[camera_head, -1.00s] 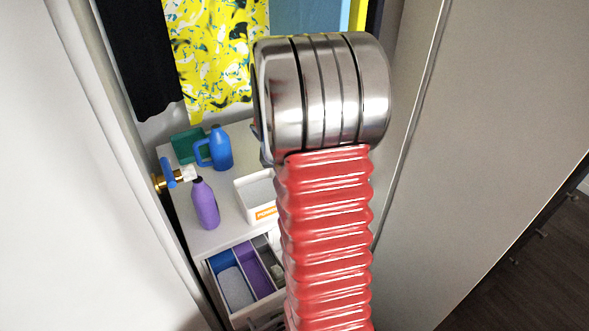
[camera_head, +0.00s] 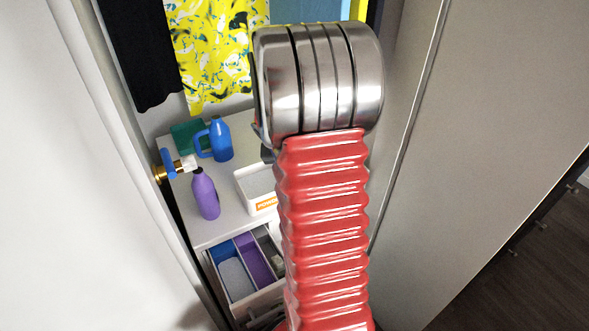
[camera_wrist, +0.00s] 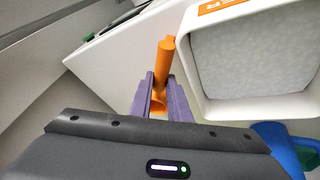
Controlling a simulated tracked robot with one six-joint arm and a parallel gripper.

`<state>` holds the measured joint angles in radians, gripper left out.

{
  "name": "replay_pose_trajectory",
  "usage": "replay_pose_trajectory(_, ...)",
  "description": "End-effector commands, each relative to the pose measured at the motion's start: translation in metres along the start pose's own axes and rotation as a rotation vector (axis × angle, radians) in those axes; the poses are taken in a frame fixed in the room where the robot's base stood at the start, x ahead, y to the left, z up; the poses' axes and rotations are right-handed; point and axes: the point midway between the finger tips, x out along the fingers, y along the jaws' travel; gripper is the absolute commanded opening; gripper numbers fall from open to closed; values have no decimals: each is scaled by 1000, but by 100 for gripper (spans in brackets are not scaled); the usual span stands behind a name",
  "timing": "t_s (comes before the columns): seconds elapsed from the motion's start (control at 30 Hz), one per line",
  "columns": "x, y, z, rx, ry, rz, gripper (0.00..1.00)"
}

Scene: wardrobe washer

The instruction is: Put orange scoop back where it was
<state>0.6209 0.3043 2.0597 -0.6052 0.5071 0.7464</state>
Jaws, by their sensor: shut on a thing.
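In the wrist view my gripper (camera_wrist: 159,92) is shut on the orange scoop (camera_wrist: 167,58). The scoop's handle stands up past the purple-grey fingertips, and part of its lower end shows between the fingers. The scoop is just left of the white powder box (camera_wrist: 205,98), which holds grey-white powder and has an orange label; whether they touch is unclear. In the head view the powder box (camera_head: 247,190) stands on the washer top, partly behind my arm. My gripper and the scoop are hidden there by my arm.
A purple bottle (camera_head: 206,195), a blue jug (camera_head: 220,140) and a green container (camera_head: 187,137) stand on the washer top (camera_head: 225,228). A brass tap with blue handle (camera_head: 167,164) is at left. The detergent drawer (camera_head: 235,272) is open below. Clothes (camera_head: 215,60) hang behind.

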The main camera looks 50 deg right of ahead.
Motion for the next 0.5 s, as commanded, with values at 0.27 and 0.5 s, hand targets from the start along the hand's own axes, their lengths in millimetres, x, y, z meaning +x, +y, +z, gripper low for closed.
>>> replay_pose_trajectory(0.27, 2, 0, 1, 1, 0, 0, 22)
replay_pose_trajectory(0.5, 2, 0, 1, 1, 0, 0, 38)
